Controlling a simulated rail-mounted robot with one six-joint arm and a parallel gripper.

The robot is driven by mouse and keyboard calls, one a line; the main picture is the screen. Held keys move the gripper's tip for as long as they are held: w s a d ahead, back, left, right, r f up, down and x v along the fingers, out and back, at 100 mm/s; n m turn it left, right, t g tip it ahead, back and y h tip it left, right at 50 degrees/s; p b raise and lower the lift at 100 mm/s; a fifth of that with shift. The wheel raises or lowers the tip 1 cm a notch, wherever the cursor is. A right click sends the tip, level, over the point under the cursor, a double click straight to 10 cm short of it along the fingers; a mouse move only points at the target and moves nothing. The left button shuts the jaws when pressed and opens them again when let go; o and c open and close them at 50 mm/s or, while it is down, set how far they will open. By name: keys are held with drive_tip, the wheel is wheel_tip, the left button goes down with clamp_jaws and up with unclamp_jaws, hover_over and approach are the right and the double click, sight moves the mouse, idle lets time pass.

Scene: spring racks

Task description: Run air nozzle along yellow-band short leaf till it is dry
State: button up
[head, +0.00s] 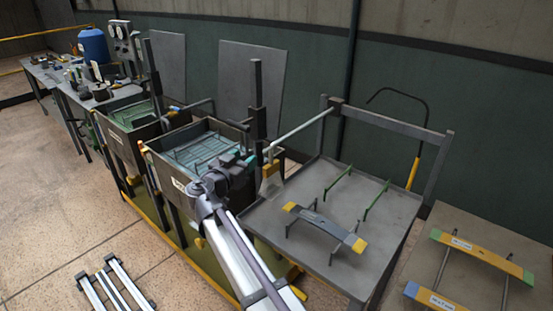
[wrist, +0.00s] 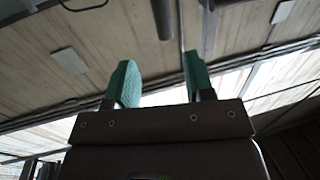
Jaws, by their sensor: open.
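A grey, slightly arched leaf (head: 325,226) with yellow bands at both ends rests on thin supports on the grey drip table in the head view. A black hooked wand with a yellow grip (head: 413,170) stands at the table's back right; it looks like the air nozzle, but I cannot be sure. My gripper shows in the wrist view (wrist: 158,82) with two green fingers apart and nothing between them, facing the ceiling. In the head view my arm's end is over the near tank, left of the leaf; its fingers are too small to make out clearly.
Two open tanks with green racks inside, the nearer one (head: 150,152), stand left of the drip table (head: 262,222). Two green bars (head: 376,200) stand behind the leaf. Labelled leaves with coloured ends (head: 480,253) lie on a board at right. A post and white rail (head: 300,130) rise near my arm.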

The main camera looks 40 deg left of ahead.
sight(257, 147)
drive_tip(key=w, duration=0.3)
drive_tip(key=w+a, duration=0.1)
drive_tip(key=w, duration=0.3)
drive_tip(key=w+a, duration=0.1)
drive_tip(key=w, duration=0.3)
drive_tip(key=shift+a+f, duration=0.1)
drive_tip(key=shift+a, duration=0.05)
drive_tip(key=shift+c, duration=0.5)
clamp_jaws()
